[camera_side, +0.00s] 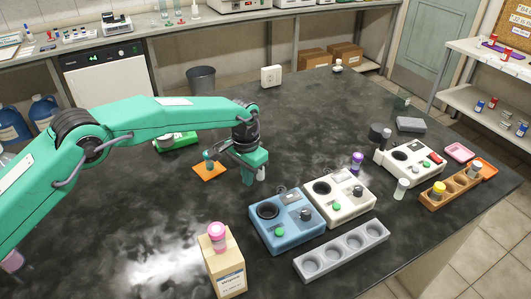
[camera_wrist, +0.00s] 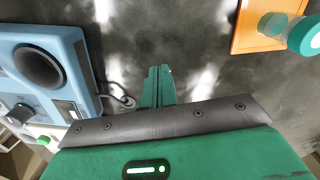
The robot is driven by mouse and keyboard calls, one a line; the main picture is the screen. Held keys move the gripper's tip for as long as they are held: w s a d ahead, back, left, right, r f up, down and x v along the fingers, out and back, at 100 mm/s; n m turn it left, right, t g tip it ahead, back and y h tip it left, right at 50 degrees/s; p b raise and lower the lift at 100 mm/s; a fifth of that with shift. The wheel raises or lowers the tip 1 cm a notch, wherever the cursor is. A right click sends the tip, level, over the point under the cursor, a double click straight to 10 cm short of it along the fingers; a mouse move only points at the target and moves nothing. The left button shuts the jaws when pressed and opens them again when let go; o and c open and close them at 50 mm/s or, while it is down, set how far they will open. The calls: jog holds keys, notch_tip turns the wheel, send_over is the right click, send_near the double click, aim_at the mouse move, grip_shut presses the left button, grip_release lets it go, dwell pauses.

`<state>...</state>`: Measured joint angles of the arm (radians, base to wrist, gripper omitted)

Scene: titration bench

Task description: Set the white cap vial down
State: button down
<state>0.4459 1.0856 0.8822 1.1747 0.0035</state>
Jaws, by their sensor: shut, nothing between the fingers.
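My gripper (camera_side: 249,180) is shut and empty, low over the dark bench between the orange mat and the blue device. Its closed fingers also show in the wrist view (camera_wrist: 158,85). A pale, whitish vial (camera_side: 401,188) stands upright on the bench at the right, in front of the white device; it looks like the white cap vial, but its cap is too small to be sure. It is well apart from my gripper. A small pale shape beside the fingers in the side view is unclear. A teal-capped vial (camera_side: 208,158) stands on the orange mat (camera_side: 201,175).
A blue device (camera_side: 287,237) and a white device (camera_side: 323,207) stand right of my gripper, with a grey rack (camera_side: 342,251) in front. A purple-capped vial (camera_side: 357,162) stands behind them. Open bench lies behind my gripper.

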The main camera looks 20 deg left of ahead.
jog(key=shift+s+a+r, duration=0.2)
jog(key=shift+s+a, duration=0.15)
jog(key=shift+s, duration=0.3)
notch_tip(320, 180, up, 10)
jog(key=shift+f, duration=0.15)
